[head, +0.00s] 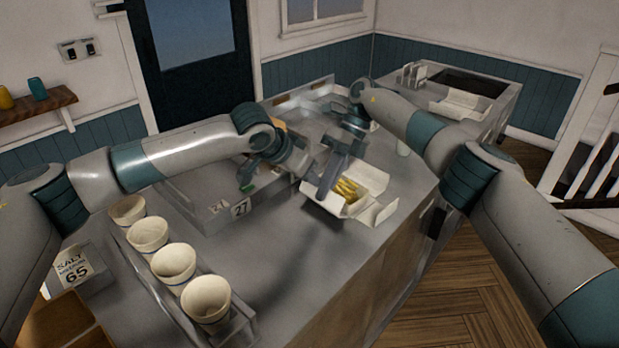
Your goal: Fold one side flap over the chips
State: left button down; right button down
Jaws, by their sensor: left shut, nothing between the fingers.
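A white open box of yellow chips (351,189) stands near the right edge of the metal counter. One side flap (379,213) sticks outward at the box's front right, and a raised panel (362,174) stands at its back. My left gripper (323,184) is shut and empty, with its dark fingers at the box's left side, covering part of it. I cannot tell whether it touches the box. My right gripper (355,124) is behind the box, farther back over the counter. It is small and partly hidden, so its jaw state is unclear.
Several cream cups (173,262) stand in a rack (233,322) at the front left. A sign marked 27 (240,208) stands left of the box. Another white open box (456,104) lies on the back counter (500,112). The front counter centre is clear.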

pick_arm(q)
jog(key=shift+w+d+f, duration=0.1)
pick_arm(e)
jog(key=c, duration=2)
grip_release()
jog(key=shift+s+a, duration=0.25)
jog(key=shift+a, duration=0.1)
jog(key=shift+w+d, duration=0.1)
jog(key=shift+d, duration=0.05)
